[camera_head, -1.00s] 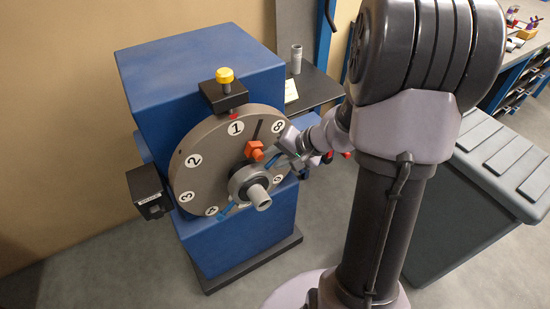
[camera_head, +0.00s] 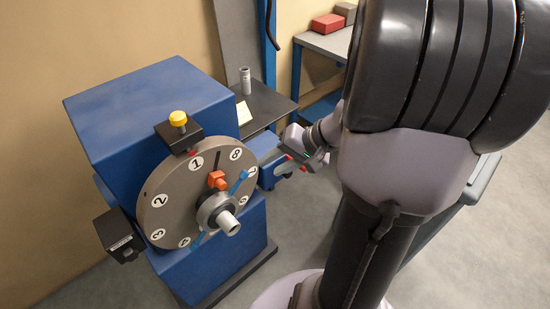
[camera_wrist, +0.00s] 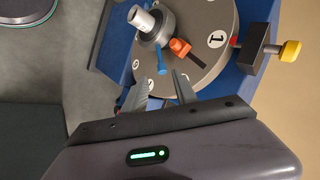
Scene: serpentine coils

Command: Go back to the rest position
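A round grey dial (camera_head: 170,190) with numbered white discs is on the front of a blue machine (camera_head: 140,100). At its centre is a grey hub (camera_head: 228,222) with a blue bar handle (camera_head: 238,182) and an orange block (camera_head: 217,180). The dial also shows in the wrist view (camera_wrist: 205,20), with the blue handle (camera_wrist: 161,62) just beyond my fingertips. My gripper (camera_wrist: 160,84) is open, with nothing between its fingers. In the head view my gripper (camera_head: 276,164) is to the right of the dial, apart from the handle.
A yellow knob (camera_head: 178,118) on a black block juts above the dial. A black box (camera_head: 118,235) is at its left. A dark side table (camera_head: 262,103) bears a grey cylinder (camera_head: 245,80). A bench (camera_head: 325,45) with a red box stands behind. Grey floor is open at the right.

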